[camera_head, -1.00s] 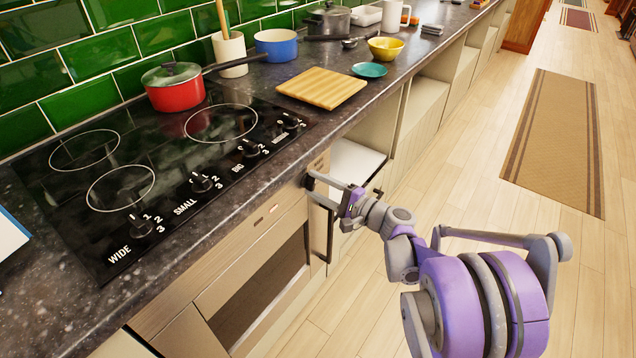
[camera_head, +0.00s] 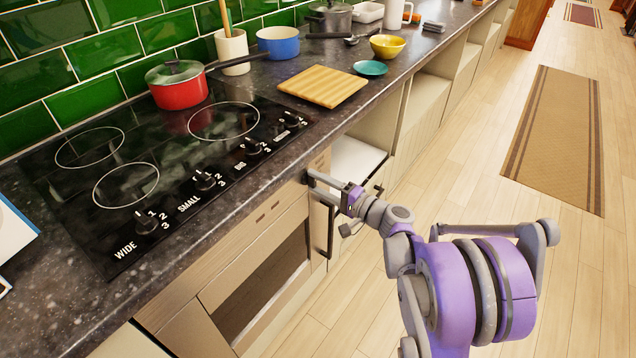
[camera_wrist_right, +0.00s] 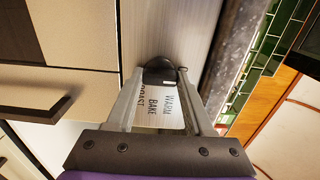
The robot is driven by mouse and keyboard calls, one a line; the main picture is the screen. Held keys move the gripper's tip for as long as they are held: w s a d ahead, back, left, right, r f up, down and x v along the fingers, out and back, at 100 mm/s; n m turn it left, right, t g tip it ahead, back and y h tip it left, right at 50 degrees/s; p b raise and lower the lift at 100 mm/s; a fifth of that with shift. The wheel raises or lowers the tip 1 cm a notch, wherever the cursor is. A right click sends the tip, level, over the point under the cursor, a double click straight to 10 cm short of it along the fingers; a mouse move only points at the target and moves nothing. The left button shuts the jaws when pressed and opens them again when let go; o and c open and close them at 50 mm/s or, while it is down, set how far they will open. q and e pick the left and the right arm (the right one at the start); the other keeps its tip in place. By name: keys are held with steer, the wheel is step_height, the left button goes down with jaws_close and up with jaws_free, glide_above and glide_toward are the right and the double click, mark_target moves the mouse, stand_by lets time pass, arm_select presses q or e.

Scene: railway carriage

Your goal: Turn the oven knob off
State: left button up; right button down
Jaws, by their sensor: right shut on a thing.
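The oven knob (camera_wrist_right: 160,72) is a dark round knob on the metal front panel, with a small white mark near its right side in the right wrist view. The words WARM, BAKE and ROAST show beside it, between my fingers. My right gripper (camera_wrist_right: 164,78) is shut on the knob, one finger on each side. In the head view my right gripper (camera_head: 313,182) reaches the upper right of the oven front (camera_head: 262,235), and its fingers mostly hide the knob there. My left gripper is not in view.
The black cooktop (camera_head: 160,165) with its own several knobs lies above the oven. A red pot (camera_head: 178,90), a cutting board (camera_head: 322,87), a teal dish (camera_head: 370,68) and a yellow bowl (camera_head: 386,46) are on the counter.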

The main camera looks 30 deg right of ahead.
steer(key=shift+c, duration=1.4)
jaws_free()
steer(key=p+v, duration=0.1)
steer(key=v, duration=1)
steer(key=shift+a, duration=0.1)
